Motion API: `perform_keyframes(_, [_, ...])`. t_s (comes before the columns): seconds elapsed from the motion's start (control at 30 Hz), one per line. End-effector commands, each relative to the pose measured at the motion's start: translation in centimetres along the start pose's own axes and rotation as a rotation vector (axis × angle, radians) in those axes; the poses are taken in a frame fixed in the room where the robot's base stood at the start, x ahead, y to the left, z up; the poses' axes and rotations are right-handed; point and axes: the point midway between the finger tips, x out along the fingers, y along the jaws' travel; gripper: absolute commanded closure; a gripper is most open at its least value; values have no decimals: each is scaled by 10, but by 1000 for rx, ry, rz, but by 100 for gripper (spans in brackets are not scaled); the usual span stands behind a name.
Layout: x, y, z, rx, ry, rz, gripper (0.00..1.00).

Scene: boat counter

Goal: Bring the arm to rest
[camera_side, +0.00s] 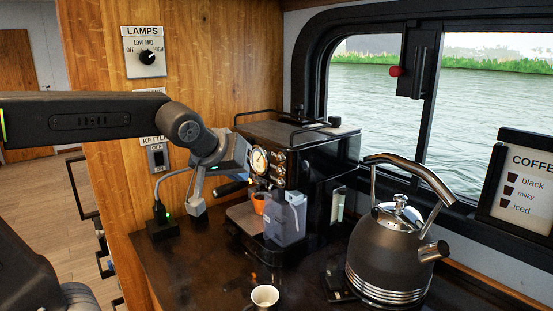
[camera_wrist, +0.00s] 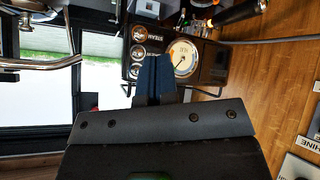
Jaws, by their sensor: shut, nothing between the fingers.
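My gripper (camera_side: 197,207) hangs at the end of my arm, in front of the left side of the black coffee machine (camera_side: 315,150) in the side view. In the wrist view the closed fingertips (camera_wrist: 153,70) show as dark blue pads side by side. The coffee machine's round gauge (camera_wrist: 183,57) lies beyond them in that view. I cannot tell the exact gap between the gripper and the machine.
A dark kettle (camera_side: 392,255) stands at the right of the counter. A small white cup (camera_side: 265,297) stands at the front. An orange cup (camera_side: 259,203) is at the machine, beside a clear container (camera_side: 285,218). A black plug (camera_side: 160,212) sits below the kettle switch (camera_side: 158,156).

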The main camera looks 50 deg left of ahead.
Motion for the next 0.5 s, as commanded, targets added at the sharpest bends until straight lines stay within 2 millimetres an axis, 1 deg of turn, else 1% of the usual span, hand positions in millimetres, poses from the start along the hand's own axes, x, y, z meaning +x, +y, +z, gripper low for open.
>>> perform_keyframes(0.33, [-1, 0, 2, 7, -4, 1, 100])
perform_keyframes(0.37, [-2, 0, 6, 19, -12, 2, 100])
perform_keyframes(0.43, [-8, -2, 24, 76, -49, 8, 100])
perform_keyframes(0.47, [-11, -4, 35, 114, -72, 13, 100])
perform_keyframes(0.5, [-16, -7, 53, 173, -111, 21, 100])
